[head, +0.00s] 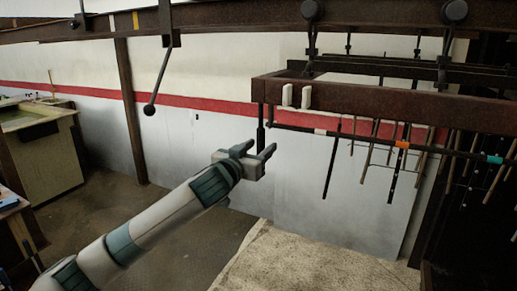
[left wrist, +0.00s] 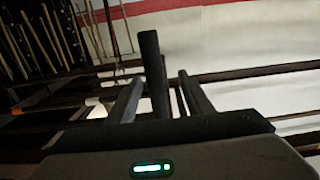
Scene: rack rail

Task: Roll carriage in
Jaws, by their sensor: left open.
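The carriage (head: 350,100) is a rusty brown frame hung by rollers (head: 312,10) from the dark overhead rail (head: 230,17). Rods hang beneath it in a row. A dark upright bar (head: 261,128) drops from its left end. My left gripper (head: 257,150) is open at the lower end of this bar. In the left wrist view the bar (left wrist: 153,70) stands between the two spread fingers (left wrist: 160,98); I see no clear contact. A lever (head: 160,75) with a ball end hangs from the rail, left of the carriage. My right gripper is out of view.
A brown post (head: 130,115) stands at the left under the rail. A greenish tub or bench (head: 42,150) is at the far left. A pale mat or slab (head: 300,260) lies on the floor below.

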